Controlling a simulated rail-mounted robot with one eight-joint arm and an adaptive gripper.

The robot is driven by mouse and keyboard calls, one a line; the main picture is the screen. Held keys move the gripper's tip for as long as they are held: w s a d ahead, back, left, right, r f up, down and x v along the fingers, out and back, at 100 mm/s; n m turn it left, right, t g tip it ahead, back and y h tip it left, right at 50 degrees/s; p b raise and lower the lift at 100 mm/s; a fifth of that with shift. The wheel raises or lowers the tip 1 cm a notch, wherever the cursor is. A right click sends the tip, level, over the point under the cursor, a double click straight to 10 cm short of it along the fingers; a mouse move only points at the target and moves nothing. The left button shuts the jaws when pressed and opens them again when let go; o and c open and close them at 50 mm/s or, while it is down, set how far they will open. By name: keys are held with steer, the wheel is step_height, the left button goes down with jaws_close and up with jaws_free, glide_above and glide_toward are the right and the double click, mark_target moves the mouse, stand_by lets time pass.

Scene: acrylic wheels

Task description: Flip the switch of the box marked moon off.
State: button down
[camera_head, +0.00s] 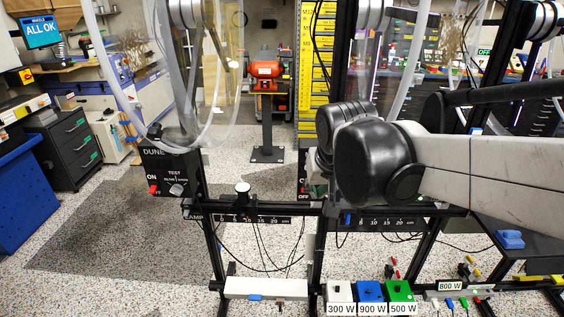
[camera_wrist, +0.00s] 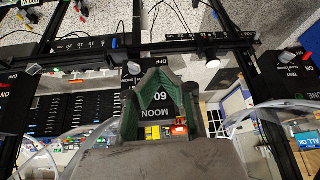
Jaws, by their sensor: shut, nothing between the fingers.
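The black box marked MOON (camera_wrist: 152,113) is in the middle of the wrist view, its lettering upside down. My gripper (camera_wrist: 160,78), with green-grey fingers, is shut and empty in front of this box and covers part of it. I cannot make out the box's switch in the wrist view. In the head view, a strip of a black box with an OFF label (camera_head: 303,190) shows beside my arm; its other markings are hidden. My gripper is mostly hidden behind my wrist there, and the gap between gripper and box cannot be judged.
A box marked DUNE (camera_head: 168,172) with a red switch and a knob hangs left on the black frame. Clear acrylic wheels (camera_head: 215,70) stand above. A scale rail (camera_head: 265,219) crosses below. Another OFF-marked box (camera_wrist: 14,85) is at the wrist view's left.

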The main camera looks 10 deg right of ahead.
steer(key=m+g+p, duration=0.1)
steer(key=p, duration=0.2)
glide_toward(304, 189)
steer(key=v, duration=0.4)
steer(key=shift+w+a+f+m+h, duration=0.15)
steer(key=shift+w+f+m+h, duration=0.15)
steer(key=shift+w+f+h, duration=0.2)
steer(key=shift+w, duration=0.1)
steer(key=x, duration=0.9)
steer(key=shift+w+f, duration=0.1)
steer(key=shift+f, duration=0.35)
steer(key=shift+a, duration=0.15)
